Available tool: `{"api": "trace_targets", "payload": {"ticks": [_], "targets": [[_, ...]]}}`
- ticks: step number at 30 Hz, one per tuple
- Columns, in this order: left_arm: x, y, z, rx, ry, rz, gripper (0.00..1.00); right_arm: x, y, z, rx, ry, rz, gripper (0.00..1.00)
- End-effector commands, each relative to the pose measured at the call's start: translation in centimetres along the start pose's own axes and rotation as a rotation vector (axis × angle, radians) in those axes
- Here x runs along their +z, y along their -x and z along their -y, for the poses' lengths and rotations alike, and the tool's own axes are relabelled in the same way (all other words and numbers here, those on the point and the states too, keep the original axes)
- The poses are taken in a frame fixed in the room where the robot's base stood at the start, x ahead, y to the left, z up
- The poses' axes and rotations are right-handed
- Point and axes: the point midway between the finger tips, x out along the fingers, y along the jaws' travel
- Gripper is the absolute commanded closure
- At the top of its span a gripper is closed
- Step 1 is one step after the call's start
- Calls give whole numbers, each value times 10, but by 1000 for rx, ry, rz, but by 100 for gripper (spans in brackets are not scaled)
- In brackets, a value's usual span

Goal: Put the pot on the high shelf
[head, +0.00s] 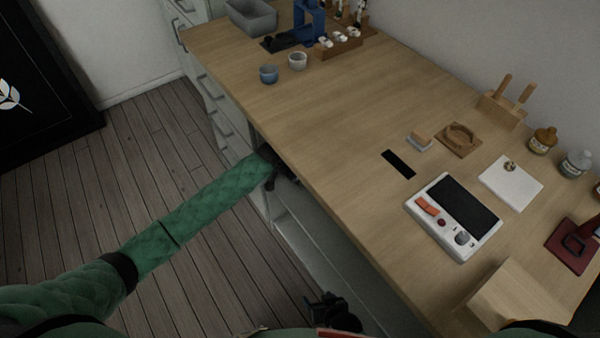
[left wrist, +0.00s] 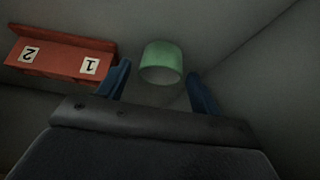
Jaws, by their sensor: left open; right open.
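A green round pot (left wrist: 161,60) shows in the left wrist view, inside a dim grey compartment. My left gripper (left wrist: 158,76) is open, with one blue finger to each side of the pot in the picture. The pot seems to lie just beyond or between the fingertips; I cannot tell if they touch it. In the head view my left arm reaches under the table's front edge, and the pot is hidden there. My right gripper (head: 335,312) is open at the bottom of the head view, in front of the table. I cannot make out which shelf is the high one.
A red block (left wrist: 62,57) with labels 1 and 2 sits beside the pot. Compartment walls are close around my left gripper.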

Motion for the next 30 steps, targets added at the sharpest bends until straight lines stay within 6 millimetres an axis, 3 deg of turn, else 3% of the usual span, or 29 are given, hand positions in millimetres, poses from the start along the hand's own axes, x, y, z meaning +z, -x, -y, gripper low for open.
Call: {"api": "trace_targets", "payload": {"ticks": [15,30], "targets": [[-1,66,0,0,-1,-1,35,-6,4,1,-1,1,4,32],[-1,76,0,0,0,0,35,-8,5,2,-2,1,4,32]]}}
